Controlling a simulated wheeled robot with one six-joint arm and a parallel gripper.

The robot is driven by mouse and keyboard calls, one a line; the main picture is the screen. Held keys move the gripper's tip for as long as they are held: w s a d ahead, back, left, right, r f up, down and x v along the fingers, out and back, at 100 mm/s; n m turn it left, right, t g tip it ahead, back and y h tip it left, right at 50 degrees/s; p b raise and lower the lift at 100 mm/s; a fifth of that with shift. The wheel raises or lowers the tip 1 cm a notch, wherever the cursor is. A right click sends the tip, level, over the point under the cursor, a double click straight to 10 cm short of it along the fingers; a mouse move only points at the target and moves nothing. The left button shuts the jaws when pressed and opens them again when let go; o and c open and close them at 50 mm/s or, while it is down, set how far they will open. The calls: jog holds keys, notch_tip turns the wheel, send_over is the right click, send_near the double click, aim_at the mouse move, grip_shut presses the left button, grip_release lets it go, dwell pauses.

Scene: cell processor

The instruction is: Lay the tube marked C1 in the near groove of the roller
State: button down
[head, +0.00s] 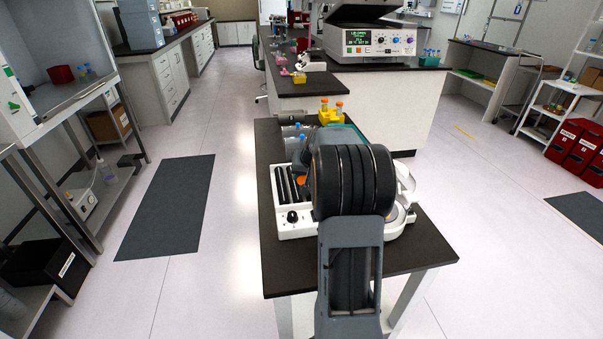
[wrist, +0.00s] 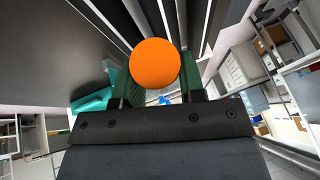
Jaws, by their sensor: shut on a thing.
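My gripper (wrist: 155,92) is shut on a tube with a round orange cap (wrist: 155,67). The cap faces the wrist camera between the two green-edged fingers and hides most of the tube. No C1 mark can be read. The roller (head: 276,221), a white device with dark bars, stands on the dark table in the head view, partly behind my arm. Its dark bars also seem to show beyond the cap in the wrist view. In the head view my arm hides most of the gripper. I cannot tell whether the tube touches the roller.
A yellow rack (head: 329,118) with orange-capped tubes stands on the table behind the roller. Clear, blue-tinted vessels (head: 293,134) stand left of it. A white device (head: 404,213) sits right of my arm. The table's front part (head: 285,270) is bare.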

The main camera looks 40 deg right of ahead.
jog(key=shift+f, duration=0.1)
jog(key=c, duration=0.6)
grip_release()
jog(key=v, duration=1.3)
jog(key=shift+s+r+p, duration=0.2)
jog(key=shift+r+p, duration=0.15)
